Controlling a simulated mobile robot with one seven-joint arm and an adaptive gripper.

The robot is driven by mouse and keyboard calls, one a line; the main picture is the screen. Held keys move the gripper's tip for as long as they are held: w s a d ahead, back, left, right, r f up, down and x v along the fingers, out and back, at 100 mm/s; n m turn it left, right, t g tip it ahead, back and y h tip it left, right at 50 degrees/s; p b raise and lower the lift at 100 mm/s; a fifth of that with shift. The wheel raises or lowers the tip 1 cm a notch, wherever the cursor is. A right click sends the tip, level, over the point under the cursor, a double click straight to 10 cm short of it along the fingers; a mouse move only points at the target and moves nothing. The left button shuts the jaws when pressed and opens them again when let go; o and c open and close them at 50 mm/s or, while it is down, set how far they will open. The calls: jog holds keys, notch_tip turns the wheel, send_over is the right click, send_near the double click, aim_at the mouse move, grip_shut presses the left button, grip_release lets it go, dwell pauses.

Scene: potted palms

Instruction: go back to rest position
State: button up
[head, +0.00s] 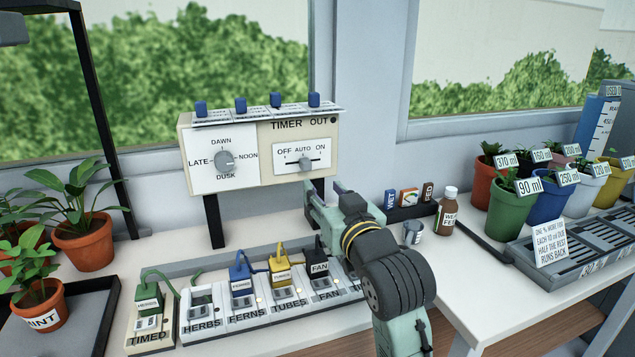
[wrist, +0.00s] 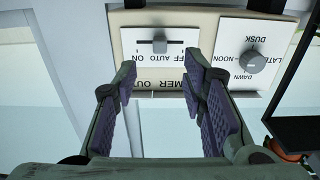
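My gripper (head: 324,193) is raised in front of the lower right of the timer box (head: 257,128) in the head view. In the wrist view my gripper (wrist: 161,72) is open, with its two purple-padded fingers apart and nothing between them. The timer's slide switch (wrist: 160,43) shows just beyond the fingertips, upside down in that view. Its knob (head: 305,162) stands at the middle, by AUTO. The grey dial (head: 225,160) is left of the switch; its exact setting is hard to read. The fingers look apart from the panel, but the gap is unclear.
A power strip (head: 262,311) with labelled plugs lies below the timer. A brown bottle (head: 447,212) and a small metal cup (head: 413,232) stand right of my arm. Potted plants stand left, and labelled colored pots (head: 508,211) by a grey drip tray (head: 572,249) right.

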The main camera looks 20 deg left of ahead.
jog(key=shift+s+d, duration=0.35)
jog(key=shift+s, duration=0.2)
